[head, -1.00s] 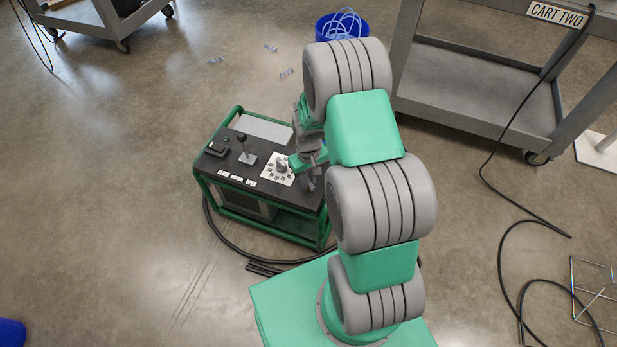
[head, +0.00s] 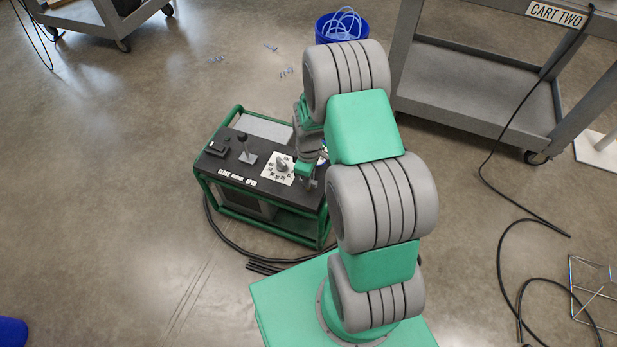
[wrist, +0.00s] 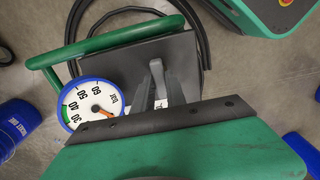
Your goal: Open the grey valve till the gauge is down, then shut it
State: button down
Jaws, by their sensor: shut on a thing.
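The gauge (wrist: 91,105) has a blue rim, a white face, a green band and an orange-tipped needle; the exact reading is too small to tell. In the wrist view it sits left of my gripper (wrist: 162,85), partly covered by the hand. My gripper is over the right end of the green-framed cart (head: 222,197) and is shut on the grey valve, which is mostly hidden by the fingers. In the head view my gripper (head: 311,179) is partly hidden by my arm, and the gauge is almost wholly hidden.
A blue bin (head: 325,32) and a grey trolley (head: 480,90) stand behind. Black hoses lie on the floor.

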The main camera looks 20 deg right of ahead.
dwell(0.4)
jog(key=c, duration=1.4)
grip_release()
jog(key=shift+o, duration=0.2)
notch_tip(320, 180, up, 8)
jog(key=shift+f+p, duration=0.1)
jog(key=shift+p, duration=0.65)
